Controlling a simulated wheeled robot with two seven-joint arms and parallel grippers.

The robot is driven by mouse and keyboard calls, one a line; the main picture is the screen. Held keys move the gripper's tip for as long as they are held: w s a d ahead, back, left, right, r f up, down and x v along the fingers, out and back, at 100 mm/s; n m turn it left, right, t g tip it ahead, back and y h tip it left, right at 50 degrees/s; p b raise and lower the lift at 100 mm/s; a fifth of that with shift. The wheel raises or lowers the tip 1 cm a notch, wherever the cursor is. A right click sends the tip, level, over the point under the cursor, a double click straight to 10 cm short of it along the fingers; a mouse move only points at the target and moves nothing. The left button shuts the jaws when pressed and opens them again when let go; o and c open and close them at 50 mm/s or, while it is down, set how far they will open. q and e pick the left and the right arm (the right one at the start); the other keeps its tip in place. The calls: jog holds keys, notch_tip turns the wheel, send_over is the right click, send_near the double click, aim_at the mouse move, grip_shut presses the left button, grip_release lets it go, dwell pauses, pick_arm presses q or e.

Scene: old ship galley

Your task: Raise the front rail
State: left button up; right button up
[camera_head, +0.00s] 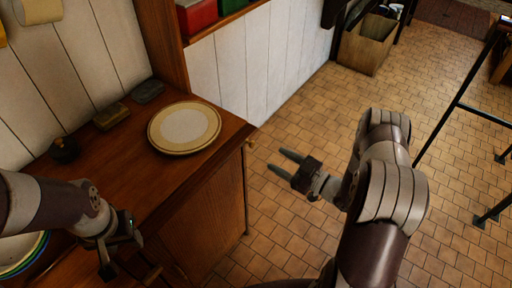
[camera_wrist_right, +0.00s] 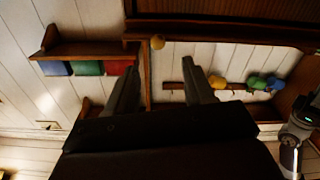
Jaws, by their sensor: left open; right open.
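The wooden counter (camera_head: 190,172) stands at the left in the head view.
A rimmed plate (camera_head: 185,127) lies on the counter near the far end. Small dark and olive items (camera_head: 111,117) stand along the wall. Stacked plates (camera_head: 22,255) show at lower left. A wooden bin (camera_head: 367,45) stands at the back. The tiled floor (camera_head: 290,235) is open.

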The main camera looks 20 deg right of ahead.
aim_at(254, 146)
jog(key=p+x, duration=0.1)
jog(key=x, duration=0.6)
jog(key=shift+w, duration=0.5)
jog(key=shift+x, duration=0.75)
jog(key=shift+s+a+f, duration=0.1)
grip_shut()
